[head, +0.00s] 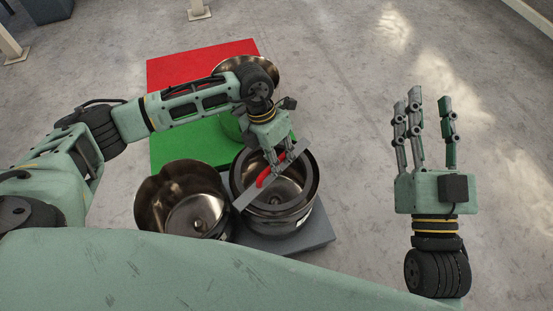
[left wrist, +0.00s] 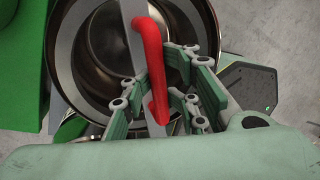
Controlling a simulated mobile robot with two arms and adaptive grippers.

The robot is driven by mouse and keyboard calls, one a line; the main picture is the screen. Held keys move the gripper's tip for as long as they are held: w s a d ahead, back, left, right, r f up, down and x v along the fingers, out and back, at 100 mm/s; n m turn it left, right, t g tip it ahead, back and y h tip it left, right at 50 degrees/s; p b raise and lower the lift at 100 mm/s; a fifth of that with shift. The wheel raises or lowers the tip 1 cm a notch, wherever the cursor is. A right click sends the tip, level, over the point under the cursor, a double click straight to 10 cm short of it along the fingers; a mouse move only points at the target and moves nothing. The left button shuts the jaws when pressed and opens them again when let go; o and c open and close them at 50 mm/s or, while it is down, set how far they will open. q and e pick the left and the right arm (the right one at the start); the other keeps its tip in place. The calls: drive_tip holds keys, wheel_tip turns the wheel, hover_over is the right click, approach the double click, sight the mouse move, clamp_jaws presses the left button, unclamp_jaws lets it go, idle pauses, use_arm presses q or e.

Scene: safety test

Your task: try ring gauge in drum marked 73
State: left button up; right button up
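A flat grey bar with a red handle (head: 264,178), which I take as the gauge, lies slantwise over the mouth of the right front drum (head: 311,207). My left gripper (head: 274,168) is above that drum, its fingers closed around the handle. In the left wrist view the red handle (left wrist: 151,50) runs between the fingers (left wrist: 160,100), with the drum's shiny inside behind it. I cannot tell whether the bar touches the rim. No number 73 is legible on any drum. My right gripper (head: 428,125) is open and empty at the right, fingers spread.
A second metal drum (head: 150,205) with an uneven rim stands close at the left. Another metal drum (head: 262,68) stands behind, on a red mat (head: 185,68). A green mat (head: 175,150) and a grey mat (head: 318,236) adjoin. Concrete floor at right is clear.

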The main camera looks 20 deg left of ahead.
use_arm(q)
drive_tip(key=shift+o, duration=0.9)
drive_tip(key=shift+r, duration=0.1)
